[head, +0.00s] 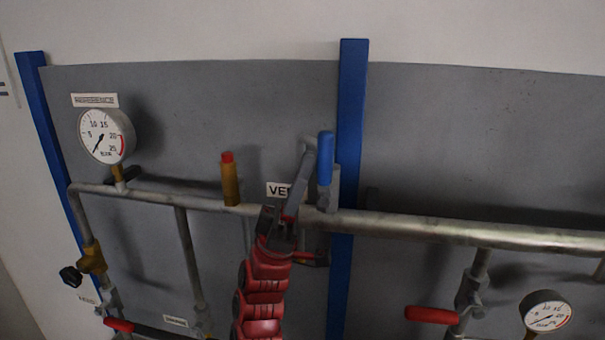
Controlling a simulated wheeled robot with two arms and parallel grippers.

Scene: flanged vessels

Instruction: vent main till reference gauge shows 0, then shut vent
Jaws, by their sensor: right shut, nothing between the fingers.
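The reference gauge (106,135) is a round white dial under its label at upper left. Its needle points down and left, near the low end of the scale; the exact reading is too small to tell. My right gripper (290,212) is shut and empty in front of the pipe, left of and below the blue handle. It hides part of the valve there. My left gripper is out of view.
The main pipe (440,230) runs across the grey panel (470,140) between blue posts. A brass fitting with red top (230,180) rises left of my gripper. Red handles (432,314) and a second gauge (546,312) sit low.

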